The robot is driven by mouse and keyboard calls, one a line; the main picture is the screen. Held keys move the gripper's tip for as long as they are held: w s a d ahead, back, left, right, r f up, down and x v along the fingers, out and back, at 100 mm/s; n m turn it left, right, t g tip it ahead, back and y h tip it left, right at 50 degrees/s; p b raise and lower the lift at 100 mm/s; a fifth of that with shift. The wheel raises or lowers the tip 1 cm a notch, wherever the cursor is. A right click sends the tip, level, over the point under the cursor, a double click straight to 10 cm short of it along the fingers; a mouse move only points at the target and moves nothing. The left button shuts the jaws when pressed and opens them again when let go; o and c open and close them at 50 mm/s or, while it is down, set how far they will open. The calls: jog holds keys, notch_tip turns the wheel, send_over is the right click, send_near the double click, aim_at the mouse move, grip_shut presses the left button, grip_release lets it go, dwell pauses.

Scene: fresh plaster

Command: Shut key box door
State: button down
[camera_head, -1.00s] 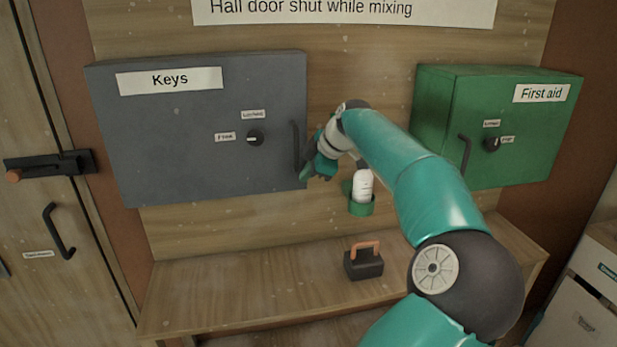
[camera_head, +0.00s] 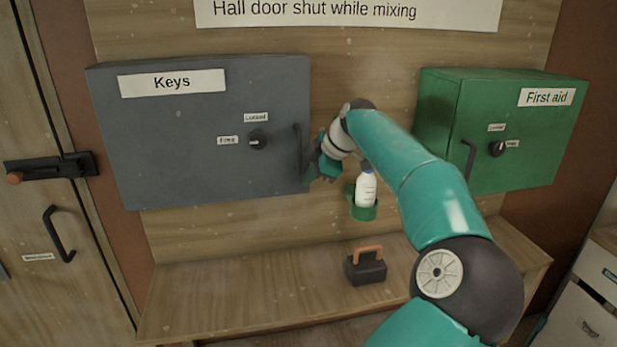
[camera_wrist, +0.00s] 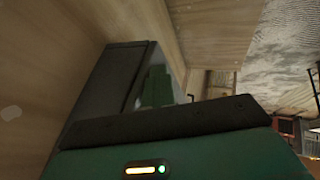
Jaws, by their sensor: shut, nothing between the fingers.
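The grey key box (camera_head: 175,140), labelled Keys, hangs on the wooden wall at the left in the head view. Its door looks shut or nearly so; I cannot tell whether a small gap is left. The door has a dark upright handle (camera_head: 297,150) at its right side. A round knob (camera_head: 257,140) has its mark turned left, towards the Free label. My gripper (camera_head: 322,178) is shut and empty, just right of the door's right edge and beside the handle. Any contact with the door cannot be made out. In the wrist view a dark box side (camera_wrist: 105,85) stands at the left.
A white bottle (camera_head: 366,188) sits in a green holder (camera_head: 363,212) just below right of my gripper. The green first aid box (camera_head: 505,130) hangs at the right. A dark block with an orange handle (camera_head: 367,268) stands on the wooden bench (camera_head: 230,295). A bolted door (camera_head: 45,210) is at left.

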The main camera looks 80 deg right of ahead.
jog(key=a+v, duration=0.1)
jog(key=v, duration=1.2)
jog(key=w+a+r+t+y, duration=0.1)
jog(key=w+a, duration=1.1)
jog(key=w, duration=0.3)
jog(key=w+a+r+t+y, duration=0.1)
jog(key=w+a+y, duration=0.1)
jog(key=w+a, duration=1.15)
jog(key=w+a+f+m, duration=0.1)
jog(key=w+a+f, duration=0.3)
jog(key=a, duration=0.5)
jog(key=w+a+f, duration=0.4)
jog(key=a, duration=0.5)
jog(key=s+a+f+m+g, duration=0.1)
jog(key=a+f+g, duration=0.1)
jog(key=a+f, duration=1)
jog(key=shift+m+g, duration=0.3)
